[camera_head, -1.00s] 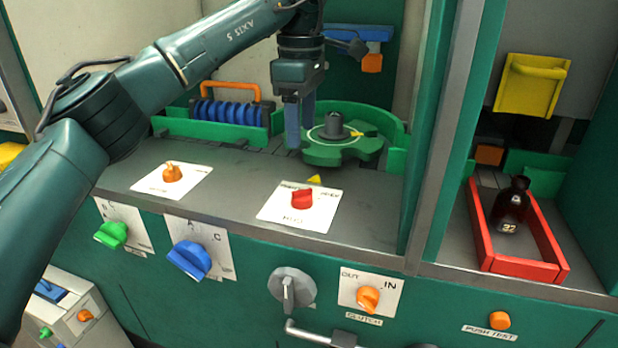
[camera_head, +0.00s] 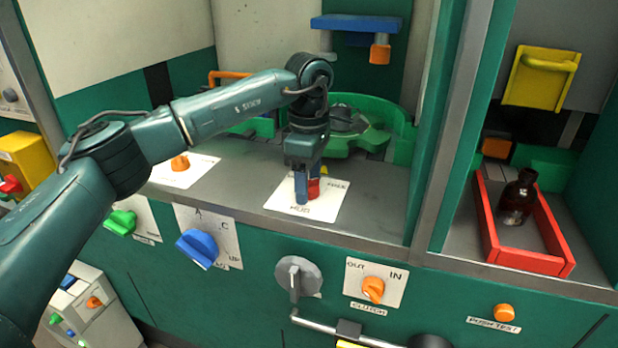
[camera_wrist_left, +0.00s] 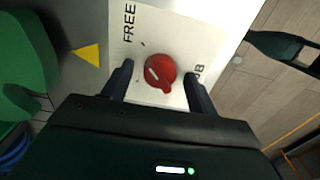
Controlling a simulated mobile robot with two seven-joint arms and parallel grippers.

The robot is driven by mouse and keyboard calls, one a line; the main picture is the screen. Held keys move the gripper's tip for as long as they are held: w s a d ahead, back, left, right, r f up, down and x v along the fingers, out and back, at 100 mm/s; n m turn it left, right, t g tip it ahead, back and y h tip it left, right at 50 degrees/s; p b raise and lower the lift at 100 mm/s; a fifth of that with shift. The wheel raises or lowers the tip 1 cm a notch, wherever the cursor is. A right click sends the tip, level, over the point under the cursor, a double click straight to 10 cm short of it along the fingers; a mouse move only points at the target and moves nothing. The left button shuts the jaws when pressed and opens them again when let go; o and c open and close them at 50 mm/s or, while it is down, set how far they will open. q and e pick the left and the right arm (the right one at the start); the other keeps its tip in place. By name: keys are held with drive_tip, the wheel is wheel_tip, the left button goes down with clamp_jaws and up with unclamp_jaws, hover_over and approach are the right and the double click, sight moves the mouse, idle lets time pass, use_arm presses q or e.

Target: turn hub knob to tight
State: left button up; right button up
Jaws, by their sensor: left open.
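The hub knob is the red knob (camera_head: 314,187) on a white plate (camera_head: 328,208) lettered HUB on the grey counter. In the head view my left gripper (camera_head: 307,200) is right over it, and its fingers partly hide the knob. In the left wrist view the red knob (camera_wrist_left: 160,72) lies between the two open fingers (camera_wrist_left: 158,80), with a gap on each side. FREE is readable on the plate there; the tight label is not readable. The knob's white line points obliquely. My right gripper is not in view.
A green star wheel (camera_head: 365,140) stands behind the knob plate. An orange knob (camera_head: 180,162) is to the left on the counter. Front-panel knobs, including a blue one (camera_head: 198,248), sit below the edge. A dark bottle (camera_head: 517,197) stands in a red tray (camera_head: 530,262) at right.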

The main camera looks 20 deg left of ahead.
use_arm(q)
drive_tip(key=shift+c, duration=0.2)
drive_tip(key=c, duration=1)
drive_tip(key=shift+o, duration=0.2)
drive_tip(key=shift+n, duration=0.5)
drive_tip(key=n, duration=0.3)
drive_tip(key=shift+n, duration=0.4)
drive_tip(key=n, duration=0.4)
drive_tip(key=shift+p, duration=0.3)
drive_tip(key=n, duration=0.5)
drive_tip(key=shift+n, duration=2)
drive_tip(key=shift+r, duration=0.1)
